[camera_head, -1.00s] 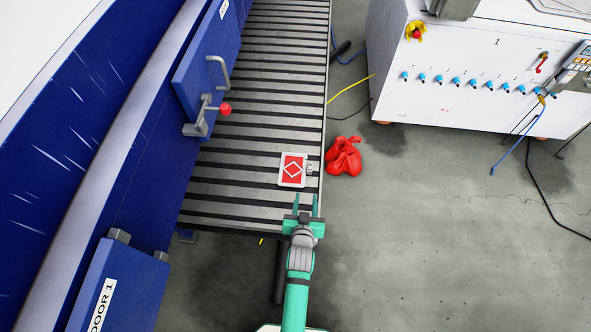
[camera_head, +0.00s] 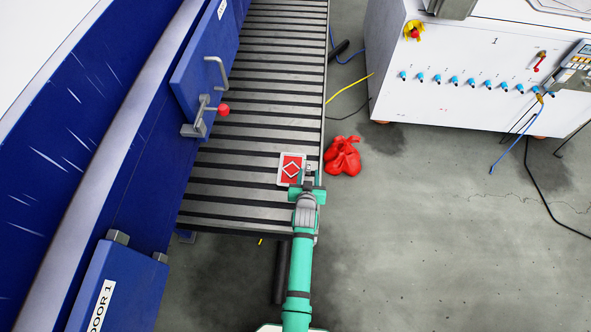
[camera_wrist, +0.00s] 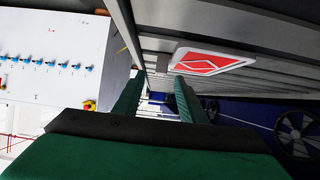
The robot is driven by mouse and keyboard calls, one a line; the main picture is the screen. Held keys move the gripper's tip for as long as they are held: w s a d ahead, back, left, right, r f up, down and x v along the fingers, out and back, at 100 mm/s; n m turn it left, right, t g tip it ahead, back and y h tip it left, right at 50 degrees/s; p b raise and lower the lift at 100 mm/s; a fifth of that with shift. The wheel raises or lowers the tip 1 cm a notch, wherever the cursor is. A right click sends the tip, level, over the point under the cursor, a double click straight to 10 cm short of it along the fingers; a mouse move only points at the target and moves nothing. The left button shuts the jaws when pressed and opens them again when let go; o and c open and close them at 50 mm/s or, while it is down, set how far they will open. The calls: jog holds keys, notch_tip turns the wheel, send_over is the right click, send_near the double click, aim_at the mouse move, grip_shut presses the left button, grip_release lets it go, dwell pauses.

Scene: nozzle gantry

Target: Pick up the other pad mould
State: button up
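The pad mould (camera_head: 291,169) is a small white-framed plate with a red face and a white diamond outline. It lies on the conveyor near its right edge, with a small grey tab (camera_head: 311,167) on its right side. My gripper (camera_head: 309,176) is at that tab, fingers pointing away along the conveyor. In the wrist view the mould (camera_wrist: 212,62) is at upper middle right. Its tab (camera_wrist: 163,63) appears between and just past the two green fingertips (camera_wrist: 158,82), which stand apart. I cannot tell whether either finger touches the tab.
The slatted conveyor (camera_head: 265,75) runs up the picture beside a blue machine with a red-knobbed door handle (camera_head: 223,110). A red crumpled object (camera_head: 342,156) lies on the floor just right of the conveyor. A white cabinet (camera_head: 470,80) stands at upper right; floor between is mostly clear.

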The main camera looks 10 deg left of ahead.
aim_at(309, 170)
jog(key=shift+a+x, duration=0.2)
jog(key=shift+x, duration=1)
jog(key=shift+w+d+f, duration=0.1)
jog(key=shift+w+f, duration=0.25)
jog(key=shift+w, duration=0.15)
grip_shut()
jog(key=shift+r, duration=0.1)
